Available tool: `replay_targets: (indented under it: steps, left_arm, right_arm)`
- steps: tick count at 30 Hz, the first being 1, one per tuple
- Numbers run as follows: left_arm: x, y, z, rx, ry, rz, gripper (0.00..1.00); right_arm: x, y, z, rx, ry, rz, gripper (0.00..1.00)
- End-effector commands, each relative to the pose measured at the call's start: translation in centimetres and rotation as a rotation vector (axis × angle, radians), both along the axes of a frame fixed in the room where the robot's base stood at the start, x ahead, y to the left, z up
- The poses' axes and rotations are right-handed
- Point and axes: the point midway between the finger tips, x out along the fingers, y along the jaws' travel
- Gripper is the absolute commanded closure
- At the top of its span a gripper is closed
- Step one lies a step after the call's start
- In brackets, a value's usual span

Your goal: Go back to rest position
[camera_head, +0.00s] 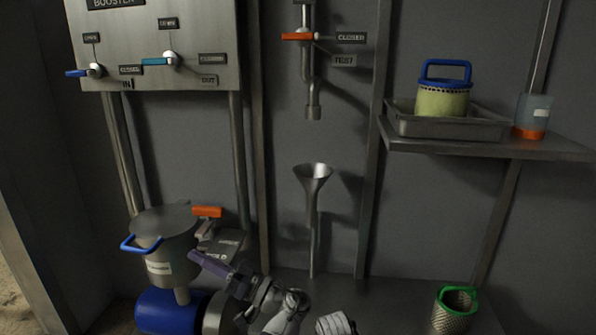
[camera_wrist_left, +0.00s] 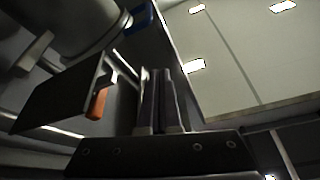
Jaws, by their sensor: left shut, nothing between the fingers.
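My left gripper (camera_head: 196,257) is low in the head view, with its purple fingers pointing up and left towards the lidded metal vessel (camera_head: 163,240). The fingers are shut and empty; in the left wrist view they lie side by side (camera_wrist_left: 163,88). In the head view they overlap the area just right of the vessel's lower part; I cannot tell the gap in depth. The vessel has a blue handle (camera_head: 140,244) and an orange lever (camera_head: 207,211). An orange handle (camera_wrist_left: 97,104) also shows left of the fingers in the left wrist view. My right gripper is not in view.
A panel (camera_head: 150,75) with blue levers hangs above. A funnel (camera_head: 313,178) stands under an orange-handled pipe valve (camera_head: 298,36). A shelf (camera_head: 560,150) at right bears a tray (camera_head: 400,125), basket and beaker (camera_head: 532,112). A green-rimmed basket (camera_head: 452,312) is low right.

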Motion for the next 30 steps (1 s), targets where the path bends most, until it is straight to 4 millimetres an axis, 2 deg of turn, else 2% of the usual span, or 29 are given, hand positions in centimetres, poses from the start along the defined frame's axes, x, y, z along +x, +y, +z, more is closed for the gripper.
replay_targets:
  steps: [3,7,11,15,18,21,25,30]
  left_arm:
    - [-0.2,3.3,-5.4,-0.215,0.213,0.059,1.0]
    - [-0.8,5.1,-12.1,-0.476,0.468,0.07,1.0]
    - [-1.7,5.0,-18.4,-0.733,0.705,0.017,1.0]
    - [-2.8,2.7,-24.0,-0.995,0.925,-0.114,1.0]
    - [-3.3,0.5,-26.6,-1.145,1.04,-0.232,1.0]
    - [-3.6,-1.6,-28.2,-1.258,1.118,-0.351,1.0]
    - [-3.9,-4.2,-29.4,-1.368,1.184,-0.497,1.0]
    - [-4.0,-7.4,-29.9,-1.481,1.232,-0.692,1.0]
  right_arm:
    - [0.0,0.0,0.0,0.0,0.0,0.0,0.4]
    - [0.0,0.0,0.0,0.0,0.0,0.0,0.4]
    - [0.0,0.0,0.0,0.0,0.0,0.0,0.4]
    - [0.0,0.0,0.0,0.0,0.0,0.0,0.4]
    - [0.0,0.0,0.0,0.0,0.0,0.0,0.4]
    - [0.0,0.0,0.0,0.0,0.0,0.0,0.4]
    - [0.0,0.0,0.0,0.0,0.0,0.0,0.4]
    - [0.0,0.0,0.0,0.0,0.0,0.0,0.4]
